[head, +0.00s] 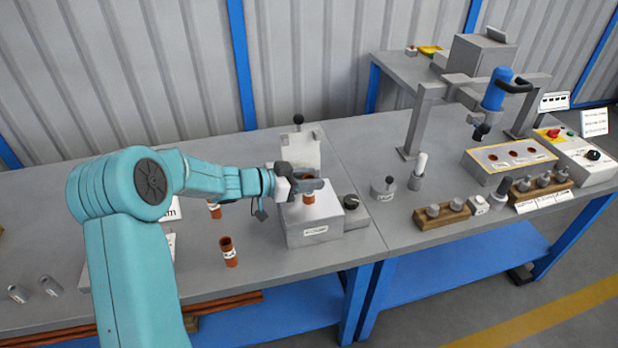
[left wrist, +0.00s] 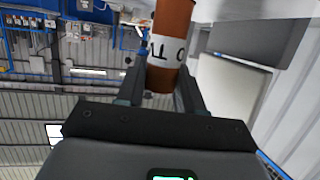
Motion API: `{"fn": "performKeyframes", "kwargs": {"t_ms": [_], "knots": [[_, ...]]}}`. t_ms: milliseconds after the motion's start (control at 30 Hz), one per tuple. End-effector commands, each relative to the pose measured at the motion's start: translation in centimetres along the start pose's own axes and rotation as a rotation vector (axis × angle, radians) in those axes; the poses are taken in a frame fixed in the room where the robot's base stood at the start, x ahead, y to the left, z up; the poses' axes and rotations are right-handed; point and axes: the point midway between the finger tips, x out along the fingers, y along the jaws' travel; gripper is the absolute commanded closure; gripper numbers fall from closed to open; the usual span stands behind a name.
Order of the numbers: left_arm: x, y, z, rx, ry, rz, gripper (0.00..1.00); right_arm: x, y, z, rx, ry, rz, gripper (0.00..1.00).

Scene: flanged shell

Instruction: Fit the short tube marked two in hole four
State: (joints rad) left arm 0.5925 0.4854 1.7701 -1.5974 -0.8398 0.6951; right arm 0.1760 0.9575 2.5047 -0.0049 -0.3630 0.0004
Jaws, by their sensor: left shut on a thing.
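My left gripper (head: 308,187) is shut on a short copper-brown tube (head: 308,197) with a white label. In the left wrist view the tube (left wrist: 170,18) stands between the two fingers (left wrist: 160,92); a T and an O show on its label, the rest is unclear. In the head view the tube is over the grey metal block (head: 308,236) with a small label on its front; I cannot tell whether it is touching. A grey box (head: 480,170) with a pale yellow top and dark round holes stands on the right bench. I cannot read its hole numbers.
Two more labelled brown tubes stand on the left bench, one in front (head: 228,254) and one partly behind my arm (head: 214,211). A blue press tool (head: 497,88) hangs in a grey frame. Wooden racks (head: 442,215) with grey plugs sit in front of the holed box.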

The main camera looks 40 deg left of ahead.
Motion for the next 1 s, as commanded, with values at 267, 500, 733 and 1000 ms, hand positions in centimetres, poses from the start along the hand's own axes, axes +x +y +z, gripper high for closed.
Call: {"fn": "performKeyframes", "kwargs": {"t_ms": [267,500,733,1000], "knots": [[0.2,0.0,0.7,0.0,0.001,0.0,1.0,0.4,0.2,0.0,0.0,0.0,0.0,0.57],[0.4,0.0,1.3,-0.001,0.001,0.0,1.0,0.8,0.3,0.0,0.0,0.0,0.0,0.57],[0.6,0.0,1.9,-0.001,0.001,0.0,1.0,1.1,0.4,0.0,0.0,0.0,0.0,0.57],[0.8,0.0,2.5,0.0,0.001,0.0,1.0,1.4,0.5,0.0,0.0,0.0,0.0,0.57]]}}
